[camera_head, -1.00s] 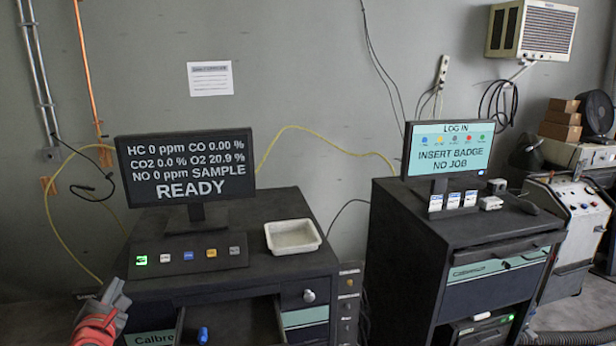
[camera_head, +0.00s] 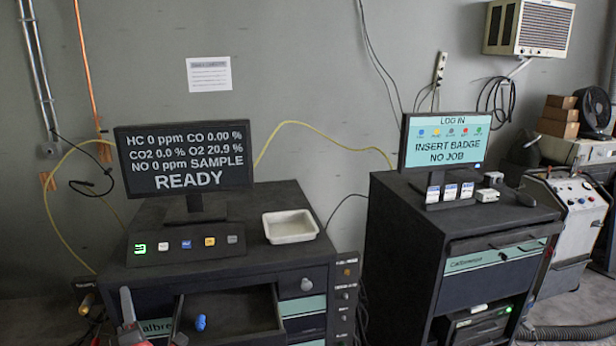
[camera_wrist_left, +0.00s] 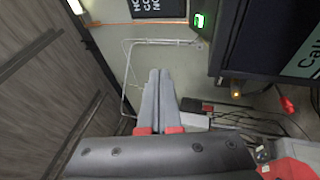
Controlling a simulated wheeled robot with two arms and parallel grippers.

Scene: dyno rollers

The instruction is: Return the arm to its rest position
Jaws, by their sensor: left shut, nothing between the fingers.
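My left gripper (camera_head: 127,296) shows at the bottom left in the head view, low in front of the left cabinet (camera_head: 262,252). In the left wrist view its two grey fingers (camera_wrist_left: 159,76) lie together, shut and empty, with red parts at their bases. The fingers appear clear of the cabinet, which shows at the upper right there. My right gripper is in neither view.
The left cabinet carries a READY monitor (camera_head: 184,155), a button panel (camera_head: 187,245) and a white tray (camera_head: 290,226). Below, an open drawer (camera_head: 240,312) holds a small blue object (camera_head: 200,322). A second cabinet (camera_head: 400,250) stands right, under a LOG IN monitor (camera_head: 445,140).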

